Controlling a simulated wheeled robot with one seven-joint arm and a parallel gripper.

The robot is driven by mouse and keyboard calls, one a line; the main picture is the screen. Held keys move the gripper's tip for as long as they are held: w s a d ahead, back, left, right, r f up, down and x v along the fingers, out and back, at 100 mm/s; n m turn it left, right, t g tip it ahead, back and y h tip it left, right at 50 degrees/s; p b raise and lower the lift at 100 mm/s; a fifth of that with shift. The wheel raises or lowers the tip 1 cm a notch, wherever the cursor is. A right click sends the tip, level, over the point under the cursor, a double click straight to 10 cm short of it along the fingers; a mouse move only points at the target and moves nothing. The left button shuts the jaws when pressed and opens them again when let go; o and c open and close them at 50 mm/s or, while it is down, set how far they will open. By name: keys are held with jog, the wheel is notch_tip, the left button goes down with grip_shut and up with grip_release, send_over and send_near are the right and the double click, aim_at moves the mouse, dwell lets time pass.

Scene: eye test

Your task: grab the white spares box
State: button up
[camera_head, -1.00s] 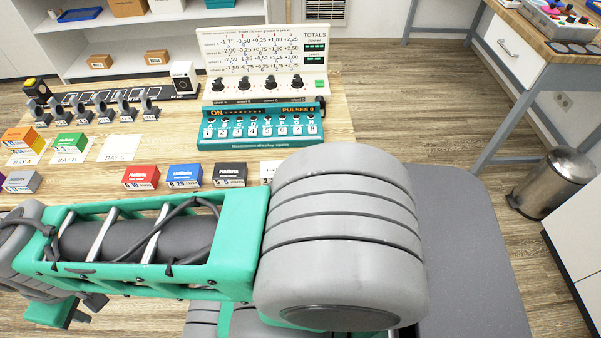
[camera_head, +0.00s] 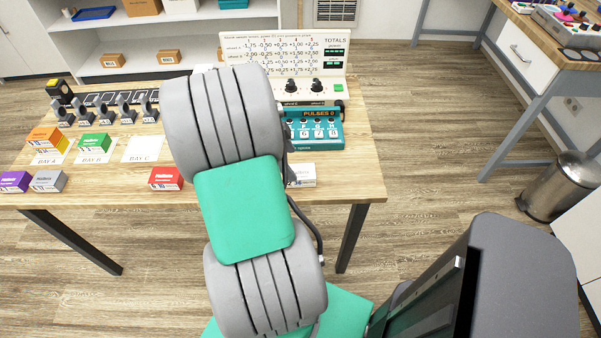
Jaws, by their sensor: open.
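A small white box (camera_head: 302,174), which looks like the white spares box, sits near the front edge of the wooden table. It is just right of my arm, which hides its left part, and its label is too small to read. My arm crosses the middle of the view in front of the table. My gripper does not show; the arm links may hide it.
Left along the table (camera_head: 117,192) are a red box (camera_head: 166,179), a grey box (camera_head: 48,181) and a purple box (camera_head: 14,182). Behind the white box stands a teal device (camera_head: 325,130) under an upright number board (camera_head: 322,62). The tabletop right of it is clear.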

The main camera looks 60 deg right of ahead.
aim_at(300, 171)
jog(key=x, duration=0.7)
jog(key=shift+s+d+p, duration=0.1)
jog(key=shift+d+p, duration=0.15)
jog(key=shift+p, duration=0.15)
jog(key=shift+c, duration=0.6)
jog(key=c, duration=1.3)
jog(key=shift+c, duration=0.6)
